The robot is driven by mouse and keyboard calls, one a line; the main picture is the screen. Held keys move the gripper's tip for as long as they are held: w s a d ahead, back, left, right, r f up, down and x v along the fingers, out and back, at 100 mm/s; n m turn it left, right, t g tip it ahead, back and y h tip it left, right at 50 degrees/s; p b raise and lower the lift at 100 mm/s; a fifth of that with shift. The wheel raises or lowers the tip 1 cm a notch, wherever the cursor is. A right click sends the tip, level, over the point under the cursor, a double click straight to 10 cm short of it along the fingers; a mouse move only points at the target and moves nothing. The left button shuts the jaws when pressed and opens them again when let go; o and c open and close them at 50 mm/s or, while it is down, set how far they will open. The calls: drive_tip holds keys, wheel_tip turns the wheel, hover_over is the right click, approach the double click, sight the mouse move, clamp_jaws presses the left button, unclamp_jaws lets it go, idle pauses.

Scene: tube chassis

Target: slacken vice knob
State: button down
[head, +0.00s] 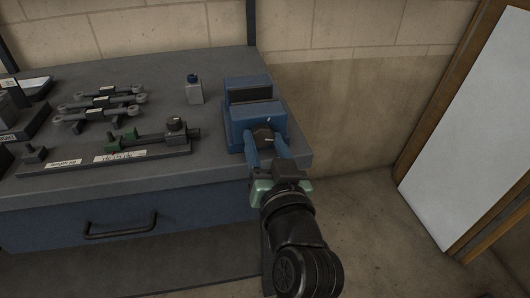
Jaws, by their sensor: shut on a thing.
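The blue vice (238,112) stands on the bench top near its right front corner. Its dark knob (264,134), with a pale mark on it, shows on the side facing me. My gripper (264,146) reaches in from the front right, with its two blue fingers on either side of the knob. It is shut on the knob. The lower part of the knob is hidden by the fingers and the gripper body.
The grey bench (223,74) has a blue drawer front with a dark handle (120,225). A small bottle (194,90) stands left of the vice. Several rods (100,101) and a green-and-dark fixture (150,140) lie further left. Bare floor and a white panel (465,130) are at right.

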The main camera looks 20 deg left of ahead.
drive_tip(key=shift+r+n+b, duration=0.15)
drive_tip(key=shift+n+b, duration=0.6)
drive_tip(key=shift+n, duration=0.45)
drive_tip(key=shift+c, duration=1.5)
unclamp_jaws()
drive_tip(key=shift+w+a, duration=0.1)
drive_tip(key=shift+s+d, duration=0.35)
drive_tip(key=shift+s, duration=0.05)
drive_tip(key=v, duration=1.2)
